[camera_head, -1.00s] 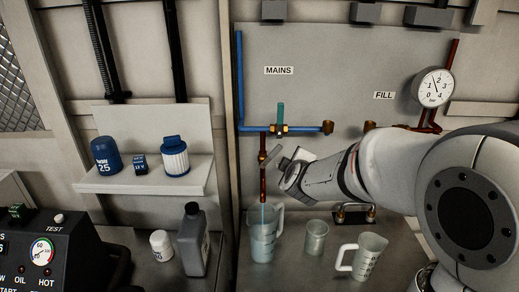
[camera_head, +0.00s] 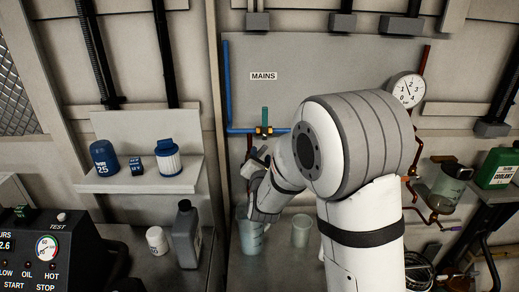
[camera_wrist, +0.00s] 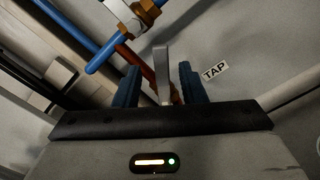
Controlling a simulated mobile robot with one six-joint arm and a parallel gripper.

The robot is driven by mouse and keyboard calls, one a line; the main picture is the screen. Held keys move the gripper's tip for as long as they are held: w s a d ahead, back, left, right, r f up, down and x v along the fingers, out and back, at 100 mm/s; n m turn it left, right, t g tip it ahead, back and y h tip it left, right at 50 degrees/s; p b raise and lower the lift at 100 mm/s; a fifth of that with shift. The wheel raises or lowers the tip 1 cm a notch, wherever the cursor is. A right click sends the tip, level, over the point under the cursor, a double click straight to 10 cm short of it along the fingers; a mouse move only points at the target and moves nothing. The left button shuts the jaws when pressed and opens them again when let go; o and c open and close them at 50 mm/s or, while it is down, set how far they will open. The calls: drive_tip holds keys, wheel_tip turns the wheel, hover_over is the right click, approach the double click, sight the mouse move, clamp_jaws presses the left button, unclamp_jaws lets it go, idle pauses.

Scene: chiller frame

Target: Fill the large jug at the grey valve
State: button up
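A clear jug (camera_head: 250,236) with bluish liquid low in it stands on the counter below the tap pipe; my arm hides part of it. In the wrist view a flat grey valve lever (camera_wrist: 162,76) stands between the two blue fingers of my gripper (camera_wrist: 160,84). The fingers are apart, with a gap visible on either side of the lever. A TAP label (camera_wrist: 215,71) is right of them. In the head view my gripper (camera_head: 257,163) is at the valve, and my wrist hides the spout, so I cannot tell whether water runs.
A small clear beaker (camera_head: 301,230) stands right of the jug. A blue pipe and brass valve (camera_head: 264,131) with a teal lever are just above my gripper. A shelf (camera_head: 145,182) and a grey bottle (camera_head: 186,236) are left; a green coolant can (camera_head: 498,168) is right.

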sight(262, 152)
drive_tip(key=shift+w+d+p, duration=0.15)
drive_tip(key=shift+w+p, duration=0.15)
drive_tip(key=shift+w, duration=1.3)
clamp_jaws()
